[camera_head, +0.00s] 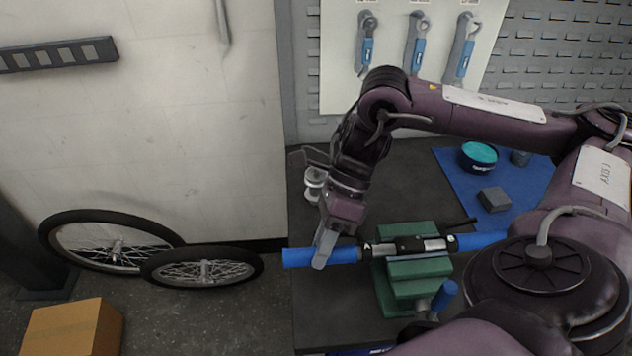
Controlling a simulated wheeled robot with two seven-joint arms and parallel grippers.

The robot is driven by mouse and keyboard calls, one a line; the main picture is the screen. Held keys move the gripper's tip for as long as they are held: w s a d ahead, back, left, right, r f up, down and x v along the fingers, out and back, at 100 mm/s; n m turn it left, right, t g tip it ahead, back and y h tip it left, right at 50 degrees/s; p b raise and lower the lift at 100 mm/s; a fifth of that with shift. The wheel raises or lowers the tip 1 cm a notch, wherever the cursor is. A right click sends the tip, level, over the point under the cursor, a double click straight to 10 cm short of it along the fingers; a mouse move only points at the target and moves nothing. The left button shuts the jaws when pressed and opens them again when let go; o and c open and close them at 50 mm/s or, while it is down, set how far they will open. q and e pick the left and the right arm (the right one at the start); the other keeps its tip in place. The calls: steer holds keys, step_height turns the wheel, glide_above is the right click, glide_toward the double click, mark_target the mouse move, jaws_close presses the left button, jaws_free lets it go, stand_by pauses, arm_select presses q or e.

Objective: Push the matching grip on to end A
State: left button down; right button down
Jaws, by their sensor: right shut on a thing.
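The handlebar (433,244) lies level across a green clamp block (419,267). A dark collar marked A (367,250) is at its left end. My right gripper (322,258) is shut on a blue grip (297,257), in line with the bar at end A. The grip's right end meets the A collar or lies very close to it. I cannot tell how far the grip is over the bar. Another blue grip (480,241) is at the bar's right end, partly hidden by my right arm. My left gripper is out of view.
A blue mat (519,183) at the back right bears a teal-topped tin (478,157) and a grey block (494,199). A blue-handled part (445,295) stands before the clamp. White items (314,183) stand at the bench's back left. Wheels (205,270) are on the floor.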

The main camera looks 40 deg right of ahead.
steer(key=shift+s+d, duration=0.5)
steer(key=shift+d, duration=0.15)
stand_by(1.0)
steer(key=c, duration=1.1)
jaws_free()
steer(key=shift+d, duration=0.1)
steer(key=shift+o, duration=0.2)
steer(key=shift+w+r, duration=0.1)
steer(key=shift+r, duration=0.1)
steer(key=p+v, duration=0.5)
steer(key=v, duration=0.2)
steer(key=shift+d+r, duration=0.1)
steer(key=shift+d, duration=0.1)
